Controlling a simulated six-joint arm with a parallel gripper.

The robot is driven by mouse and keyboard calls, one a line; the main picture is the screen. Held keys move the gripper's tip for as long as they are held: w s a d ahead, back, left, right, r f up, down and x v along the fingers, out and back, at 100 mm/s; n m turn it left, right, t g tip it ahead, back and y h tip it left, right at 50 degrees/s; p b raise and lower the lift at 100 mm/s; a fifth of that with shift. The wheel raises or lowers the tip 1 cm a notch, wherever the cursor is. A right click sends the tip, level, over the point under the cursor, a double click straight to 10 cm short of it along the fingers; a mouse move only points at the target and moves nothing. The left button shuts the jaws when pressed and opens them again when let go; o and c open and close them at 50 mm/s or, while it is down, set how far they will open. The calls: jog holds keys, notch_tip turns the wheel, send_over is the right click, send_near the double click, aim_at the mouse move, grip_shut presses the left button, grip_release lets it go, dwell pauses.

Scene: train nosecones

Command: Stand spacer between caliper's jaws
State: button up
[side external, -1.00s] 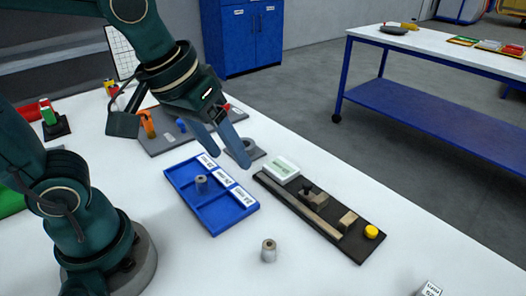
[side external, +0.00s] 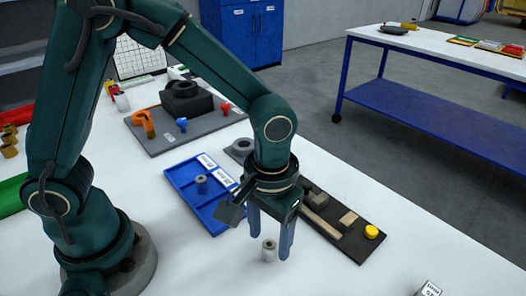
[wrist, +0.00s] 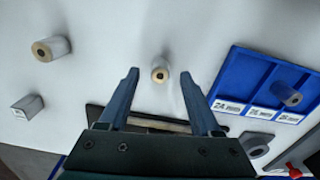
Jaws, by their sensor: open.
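A short grey cylindrical spacer with a hole (side external: 268,251) stands on the white table in front of the blue tray. In the wrist view it (wrist: 160,71) shows between the fingertips, with gaps on both sides. My gripper (side external: 271,253) is open, pointing down, its blue fingers around or just above the spacer; the exact height is hard to tell. It also shows in the wrist view (wrist: 158,74). The caliper fixture, a dark board (side external: 352,247) with a beam and blocks, lies to the right behind the gripper. My gripper partly hides its left end.
A blue tray (side external: 212,225) with labelled compartments holds another grey cylinder (side external: 201,184). A yellow knob (side external: 371,231) sits on the board's right end. A larger cylinder (wrist: 50,48) and a small labelled box (wrist: 27,107) stand elsewhere. The front table is mostly clear.

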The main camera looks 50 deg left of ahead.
jog(key=shift+f, duration=0.65)
grip_shut()
